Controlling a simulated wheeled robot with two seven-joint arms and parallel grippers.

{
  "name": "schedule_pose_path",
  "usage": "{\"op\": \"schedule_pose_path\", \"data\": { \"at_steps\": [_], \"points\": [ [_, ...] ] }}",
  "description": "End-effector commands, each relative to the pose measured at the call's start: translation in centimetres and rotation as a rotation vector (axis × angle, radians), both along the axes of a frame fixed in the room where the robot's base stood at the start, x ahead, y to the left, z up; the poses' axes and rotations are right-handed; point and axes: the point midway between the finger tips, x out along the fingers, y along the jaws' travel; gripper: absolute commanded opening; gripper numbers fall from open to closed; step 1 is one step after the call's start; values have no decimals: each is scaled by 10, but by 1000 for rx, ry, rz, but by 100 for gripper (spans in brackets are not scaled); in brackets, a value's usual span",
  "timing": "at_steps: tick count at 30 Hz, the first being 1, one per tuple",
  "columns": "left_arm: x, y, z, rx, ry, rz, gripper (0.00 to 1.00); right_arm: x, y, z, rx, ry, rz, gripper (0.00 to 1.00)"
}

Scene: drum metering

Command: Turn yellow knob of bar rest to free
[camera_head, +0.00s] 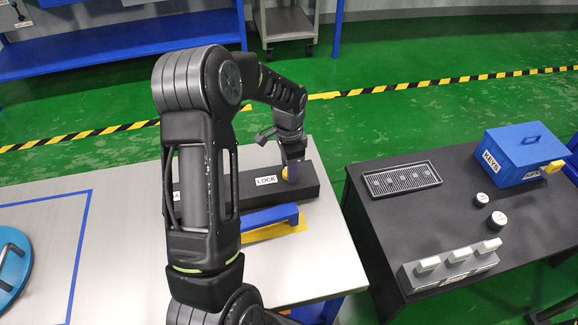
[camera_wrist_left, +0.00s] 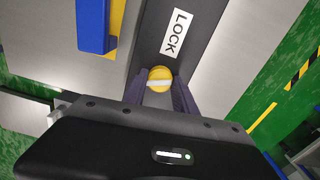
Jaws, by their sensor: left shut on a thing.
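The bar rest (camera_head: 309,184) is a dark long block on the light table, with a white LOCK label (camera_head: 266,181) on its face. Its yellow knob (camera_head: 285,173) sits to the right of that label. In the left wrist view the yellow knob (camera_wrist_left: 160,77) has a pale bar across it and lies between the fingers. My left gripper (camera_head: 291,171) reaches down to the bar rest and is shut on the knob; its fingers also show in the left wrist view (camera_wrist_left: 160,90). Part of the bar rest is hidden behind my left arm. My right gripper is not in view.
A blue bar (camera_head: 270,217) over a yellow plate (camera_head: 275,232) lies just in front of the bar rest. A dark table (camera_head: 390,225) at right holds a blue KEYS box (camera_head: 524,153), a black tray (camera_head: 400,180), two round white-topped pieces and a switch block (camera_head: 450,268).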

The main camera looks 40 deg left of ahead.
Motion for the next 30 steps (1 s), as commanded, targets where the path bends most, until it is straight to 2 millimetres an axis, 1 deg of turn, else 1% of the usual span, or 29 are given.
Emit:
{"op": "schedule_pose_path", "data": {
  "at_steps": [6,15,21,30],
  "points": [
    [1,0,2,1,-3,-183,0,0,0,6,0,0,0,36],
    [1,0,1,1,-2,-343,0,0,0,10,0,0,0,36],
    [1,0,1,1,-2,-380,0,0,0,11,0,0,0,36],
    [1,0,0,1,-2,-384,0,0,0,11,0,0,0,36]
  ]
}}
